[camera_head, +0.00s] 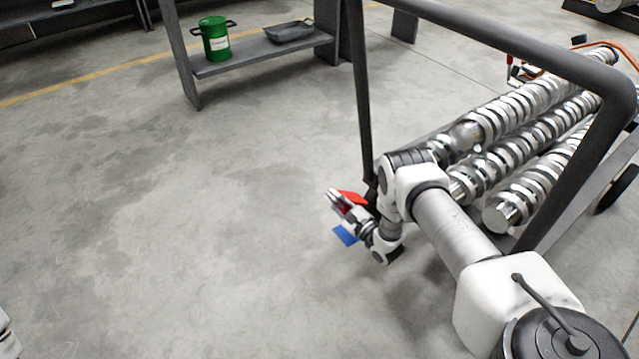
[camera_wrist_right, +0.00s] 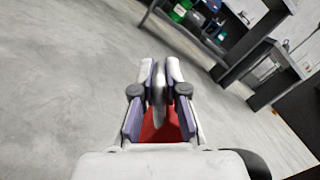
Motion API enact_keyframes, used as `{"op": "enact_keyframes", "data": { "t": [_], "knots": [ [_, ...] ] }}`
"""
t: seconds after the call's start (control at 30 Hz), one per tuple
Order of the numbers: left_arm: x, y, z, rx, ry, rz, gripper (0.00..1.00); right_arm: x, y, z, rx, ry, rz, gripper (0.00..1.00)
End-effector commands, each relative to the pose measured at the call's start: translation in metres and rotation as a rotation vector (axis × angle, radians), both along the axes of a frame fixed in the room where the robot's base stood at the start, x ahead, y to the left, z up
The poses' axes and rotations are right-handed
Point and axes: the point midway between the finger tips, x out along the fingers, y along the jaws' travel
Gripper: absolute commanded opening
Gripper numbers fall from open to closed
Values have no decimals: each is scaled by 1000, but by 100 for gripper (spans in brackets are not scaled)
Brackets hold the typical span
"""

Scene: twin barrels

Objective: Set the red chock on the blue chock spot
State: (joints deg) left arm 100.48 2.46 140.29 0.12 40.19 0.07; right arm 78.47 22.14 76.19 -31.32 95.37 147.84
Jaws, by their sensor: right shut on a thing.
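The red chock (camera_head: 352,197) shows in the head view beside the fingers of my right gripper (camera_head: 340,205), partly hidden by them. In the right wrist view, red (camera_wrist_right: 160,128) shows between the fingers, with a narrow grey piece between the fingertips. My right gripper (camera_wrist_right: 160,80) is shut on the chock. The blue chock spot (camera_head: 345,235) lies flat on the floor just below the gripper in the picture, partly covered by it. I cannot tell the chock's height above the floor. My left gripper is out of view.
A dark-framed cart (camera_head: 364,110) carrying several ribbed metal shafts (camera_head: 505,210) stands right, close to my right arm. A grey bench (camera_head: 265,57) at the back holds a green pot (camera_head: 215,40) and a dark tray (camera_head: 289,31). The concrete floor at left and centre is clear.

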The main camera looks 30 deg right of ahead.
Motion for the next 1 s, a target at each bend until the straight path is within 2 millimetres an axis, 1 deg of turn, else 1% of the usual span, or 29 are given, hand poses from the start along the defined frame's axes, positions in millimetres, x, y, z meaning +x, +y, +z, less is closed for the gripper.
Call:
{"op": "enact_keyframes", "data": {
  "t": [0.17,0.27,0.67,1.0],
  "knots": [
    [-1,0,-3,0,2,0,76,0,-2,-4,0,-4,-1,0],
    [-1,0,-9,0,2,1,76,0,-2,-12,0,-4,-1,0],
    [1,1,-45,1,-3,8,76,-1,-1,-60,-1,-3,-1,0],
    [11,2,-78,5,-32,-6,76,0,-1,-100,0,-4,-1,0]
  ]
}}
